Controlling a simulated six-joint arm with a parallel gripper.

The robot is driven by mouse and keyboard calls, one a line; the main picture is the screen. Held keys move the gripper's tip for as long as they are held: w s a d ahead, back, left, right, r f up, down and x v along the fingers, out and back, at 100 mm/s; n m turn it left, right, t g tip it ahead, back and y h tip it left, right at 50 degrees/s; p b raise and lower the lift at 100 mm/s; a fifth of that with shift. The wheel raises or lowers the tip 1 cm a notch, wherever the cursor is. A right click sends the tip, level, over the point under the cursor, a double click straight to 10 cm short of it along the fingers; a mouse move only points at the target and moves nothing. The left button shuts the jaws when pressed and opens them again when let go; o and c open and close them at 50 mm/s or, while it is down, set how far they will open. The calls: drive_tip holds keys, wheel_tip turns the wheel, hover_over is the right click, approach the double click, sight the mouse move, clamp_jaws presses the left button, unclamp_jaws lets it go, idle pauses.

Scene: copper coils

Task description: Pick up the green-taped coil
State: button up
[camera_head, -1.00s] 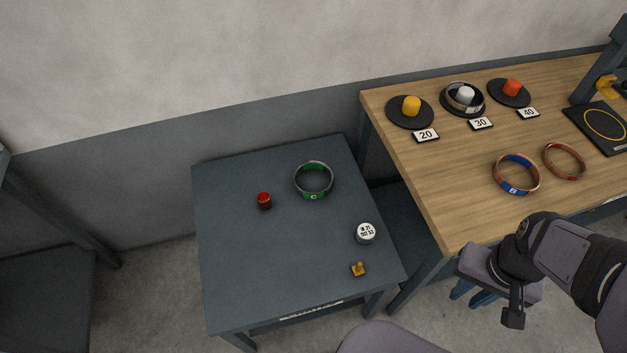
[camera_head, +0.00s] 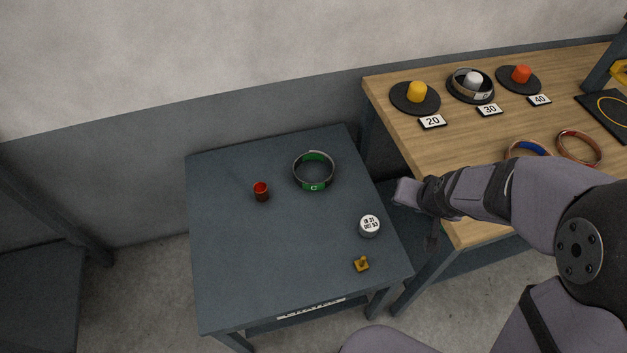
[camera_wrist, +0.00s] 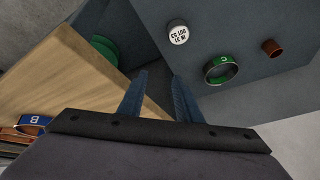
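The green-taped coil (camera_head: 314,186) is a grey ring with green tape bands and a white letter C. It lies flat near the back right of the dark side table; it also shows in the wrist view (camera_wrist: 222,71), right of and beyond my fingers. My gripper (camera_wrist: 159,82) shows two blue fingers spread apart with nothing between them. In the head view its end (camera_head: 404,192) is right of the coil, over the gap between the two tables, apart from the coil.
The wooden bench (camera_head: 450,155) holds blue-taped (camera_head: 528,148) and red-taped (camera_head: 579,147) coils and numbered pegs. The dark table's left side is clear.

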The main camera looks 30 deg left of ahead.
drive_tip(key=w+a+f+t+y+b, duration=0.1)
drive_tip(key=w+a+f+t+b, duration=0.15)
drive_tip(key=a+f, duration=0.4)
drive_tip(key=w+a+f+t+b, duration=0.2)
drive_tip(key=a+f+b, duration=0.2)
drive_tip(key=a, duration=0.5)
drive_tip(key=n+t+b, duration=0.1)
drive_tip(key=t+b, duration=0.2)
drive_tip(key=b, duration=0.1)
approach(333, 167)
drive_tip(key=s, duration=0.1)
drive_tip(key=s+d, duration=0.1)
drive_tip(key=s, duration=0.2)
drive_tip(key=shift+d+r, duration=0.2)
drive_tip(key=shift+r, duration=0.2)
drive_tip(key=shift+s+a+f+t+b, duration=0.1)
drive_tip(key=shift+s+a+t+b, duration=0.15)
drive_tip(key=shift+a+t+b, duration=0.1)
drive_tip(key=shift+d+x, duration=0.2)
drive_tip(key=shift+x, duration=5.8)
clamp_jaws()
